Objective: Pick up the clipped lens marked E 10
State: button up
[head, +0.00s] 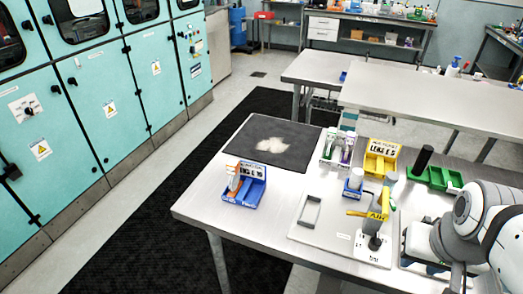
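A blue holder (243,196) stands on the left part of the near steel table, beside the dark mat. Its white label (251,170) appears to end in "E 10"; the rest is too small to read surely. A slim orange and white piece (233,181) stands at the holder's left side; I cannot tell for sure whether it is the clipped lens. A yellow holder (381,159) with a label that seems to read "LENS E 5" stands further right. My white and grey arm shows at the right edge; its gripper is not visible.
A dark mat (291,132) with a pale patch lies behind the blue holder. A metal plate (307,239) carries a handle and a yellow-tagged post (376,215). Small bottles (345,148) and a green tray (437,177) stand to the right. The table (205,205) is clear around the blue holder.

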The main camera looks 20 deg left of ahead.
aim_at(233, 166)
jog(key=u, duration=1.15)
jog(key=i, duration=0.2)
jog(key=u, duration=0.9)
jog(key=k, duration=0.9)
jog(key=u, duration=0.7)
jog(key=k, duration=0.35)
jog(key=u, duration=0.45)
jog(key=i, duration=1.4)
jog(key=z, duration=1.35)
jog(key=i, duration=1)
jog(key=z, duration=0.75)
